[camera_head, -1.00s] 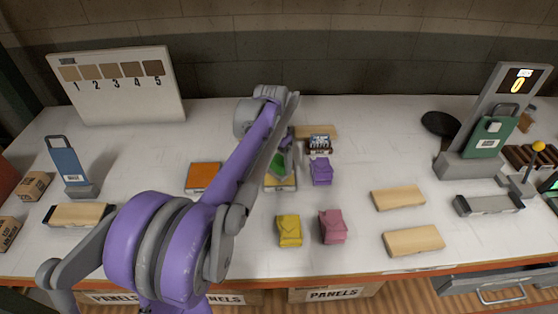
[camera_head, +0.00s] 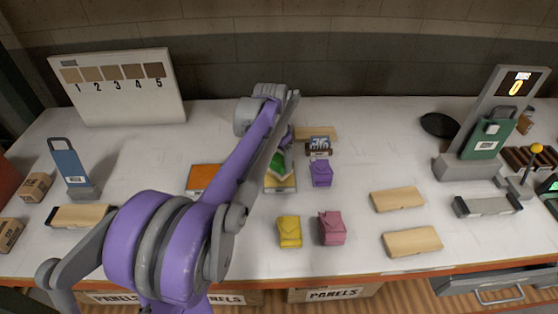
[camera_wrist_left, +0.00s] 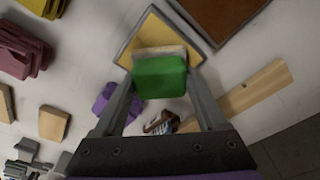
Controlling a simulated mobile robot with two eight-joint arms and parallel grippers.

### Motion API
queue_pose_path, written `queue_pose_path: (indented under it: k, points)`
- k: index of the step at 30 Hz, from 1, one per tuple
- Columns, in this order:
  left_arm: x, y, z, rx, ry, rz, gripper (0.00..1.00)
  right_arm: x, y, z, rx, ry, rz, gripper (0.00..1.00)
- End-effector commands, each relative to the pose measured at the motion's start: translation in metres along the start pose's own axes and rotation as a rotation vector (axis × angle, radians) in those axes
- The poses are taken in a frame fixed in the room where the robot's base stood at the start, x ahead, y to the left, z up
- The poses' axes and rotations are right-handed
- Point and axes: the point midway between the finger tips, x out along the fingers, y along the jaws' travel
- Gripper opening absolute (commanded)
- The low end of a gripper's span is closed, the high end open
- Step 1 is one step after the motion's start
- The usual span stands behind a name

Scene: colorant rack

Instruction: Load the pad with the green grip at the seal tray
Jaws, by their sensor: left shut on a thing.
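My left gripper (camera_head: 283,150) is shut on the green grip (camera_wrist_left: 160,78) of a pad. The pale pad (camera_wrist_left: 160,51) shows just beyond the grip in the left wrist view. The grip also shows in the head view (camera_head: 279,164), partly hidden by my arm. The pad is over a grey-rimmed tray with a yellow surface (camera_wrist_left: 153,27); this tray also shows in the head view (camera_head: 281,187). I cannot tell whether the pad touches it. A similar tray with an orange surface (camera_head: 203,178) lies to its left. My right gripper is not in view.
A purple block (camera_head: 321,173) and a small dark rack (camera_head: 318,146) stand close right of the yellow tray. Yellow (camera_head: 289,231) and pink (camera_head: 332,228) blocks stand in front. Wooden blocks (camera_head: 398,199) lie farther right, with free table around them.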

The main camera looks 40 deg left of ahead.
Motion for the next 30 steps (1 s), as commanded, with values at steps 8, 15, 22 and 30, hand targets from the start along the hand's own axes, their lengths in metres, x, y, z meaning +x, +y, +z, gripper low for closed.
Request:
queue_pose_path:
  k: [8, 15, 22, 30]
  points:
    - [-0.026, 0.0, -0.004, 0.0, 0.003, -0.001, 0.29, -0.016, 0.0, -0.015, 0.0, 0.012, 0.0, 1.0]
    - [-0.046, 0.0, -0.006, 0.0, 0.004, -0.001, 0.29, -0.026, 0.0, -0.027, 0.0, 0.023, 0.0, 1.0]
    - [-0.057, 0.0, -0.008, 0.0, 0.003, -0.001, 0.29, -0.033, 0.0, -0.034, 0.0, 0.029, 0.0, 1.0]
    - [-0.056, 0.0, -0.007, 0.0, 0.002, -0.001, 0.29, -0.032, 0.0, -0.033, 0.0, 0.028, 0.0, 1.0]
